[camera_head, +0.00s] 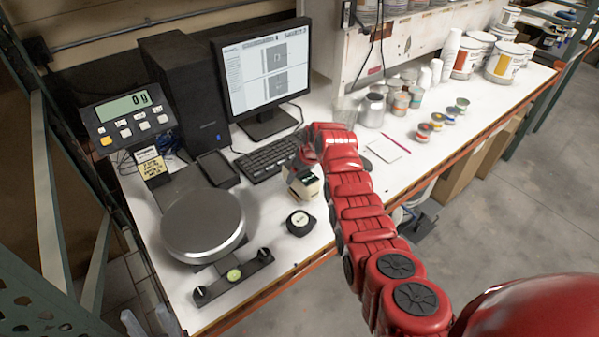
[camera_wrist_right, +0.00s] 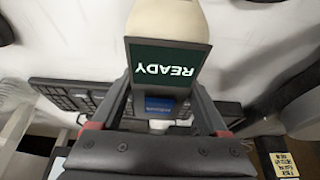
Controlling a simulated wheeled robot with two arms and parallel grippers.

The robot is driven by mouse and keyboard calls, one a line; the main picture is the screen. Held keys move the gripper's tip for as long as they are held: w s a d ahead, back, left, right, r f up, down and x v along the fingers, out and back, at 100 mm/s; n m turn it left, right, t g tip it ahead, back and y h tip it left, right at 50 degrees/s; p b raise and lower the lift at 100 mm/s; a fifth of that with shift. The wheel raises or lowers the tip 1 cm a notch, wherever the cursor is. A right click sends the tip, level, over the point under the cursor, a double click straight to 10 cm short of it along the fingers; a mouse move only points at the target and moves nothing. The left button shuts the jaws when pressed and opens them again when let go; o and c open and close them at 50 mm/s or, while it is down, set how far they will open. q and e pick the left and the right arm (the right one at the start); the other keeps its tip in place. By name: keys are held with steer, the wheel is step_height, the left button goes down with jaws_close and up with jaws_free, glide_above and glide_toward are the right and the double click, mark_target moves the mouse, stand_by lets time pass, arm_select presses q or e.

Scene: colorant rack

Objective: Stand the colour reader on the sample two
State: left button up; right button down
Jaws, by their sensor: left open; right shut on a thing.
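The colour reader (camera_head: 304,188) is a cream block with a dark screen. My right gripper (camera_head: 305,165) is shut on it near the bench middle, in front of the keyboard. In the right wrist view the reader's screen (camera_wrist_right: 168,68) says READY, upside down, and the reader sits between the two fingers (camera_wrist_right: 160,115). I cannot tell whether its foot touches the bench. A black bar (camera_head: 218,283) at the front left carries several round spots, with a green-yellow one (camera_head: 234,274) in the middle; I see no number on them. My left gripper is not in view.
A round scale plate (camera_head: 203,222) stands behind the bar. A black puck with a white top (camera_head: 300,222) lies between the reader and the bench's front edge. The keyboard (camera_head: 268,158), monitor (camera_head: 268,72) and scale display (camera_head: 130,115) are behind. Cans (camera_head: 372,110) stand right.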

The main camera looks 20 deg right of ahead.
jaws_free()
